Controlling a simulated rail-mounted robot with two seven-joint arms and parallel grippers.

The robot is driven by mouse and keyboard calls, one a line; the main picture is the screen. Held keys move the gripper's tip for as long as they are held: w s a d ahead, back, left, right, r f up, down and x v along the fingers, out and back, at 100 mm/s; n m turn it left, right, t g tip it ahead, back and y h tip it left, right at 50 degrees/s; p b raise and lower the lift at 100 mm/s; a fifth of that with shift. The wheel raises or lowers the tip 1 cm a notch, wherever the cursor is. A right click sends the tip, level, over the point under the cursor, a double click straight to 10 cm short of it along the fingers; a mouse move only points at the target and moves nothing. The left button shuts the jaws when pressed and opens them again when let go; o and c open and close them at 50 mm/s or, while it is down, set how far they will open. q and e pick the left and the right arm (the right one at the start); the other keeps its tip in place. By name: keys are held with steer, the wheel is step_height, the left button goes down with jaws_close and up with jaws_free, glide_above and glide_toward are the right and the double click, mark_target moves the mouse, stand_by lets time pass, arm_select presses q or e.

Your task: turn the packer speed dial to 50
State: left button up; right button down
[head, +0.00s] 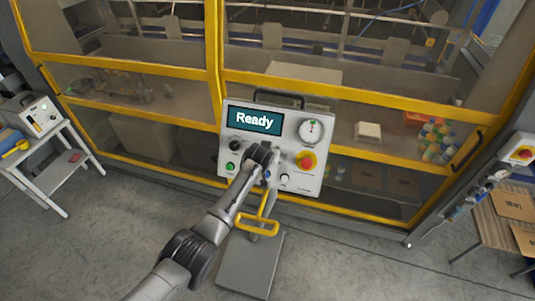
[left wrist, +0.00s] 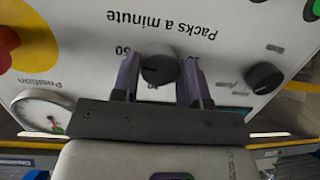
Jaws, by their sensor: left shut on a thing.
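The control panel (head: 278,111) of the packer shows "Ready" on its screen (head: 255,121). The speed dial (left wrist: 159,66) is a dark round knob under the upside-down label "Packs a minute" in the left wrist view. My left gripper (left wrist: 160,80) is shut on this dial, one finger on each side. Small numbers stand around the dial; its pointer cannot be made out. In the head view my left gripper (head: 264,160) reaches the middle of the panel and hides the dial. My right gripper is not in view.
A red stop button (head: 306,161) on yellow and a round gauge (head: 311,130) sit right of the gripper. A black knob (head: 235,145) and a green button (head: 230,166) sit left. Yellow-framed guard doors (head: 135,64) lie behind.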

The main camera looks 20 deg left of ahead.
arm_select(q)
steer(key=shift+f, duration=0.15)
steer(key=o, duration=0.9)
steer(key=shift+s, duration=0.1)
steer(key=shift+b+v, duration=1.45)
steer(key=shift+v, duration=5.5)
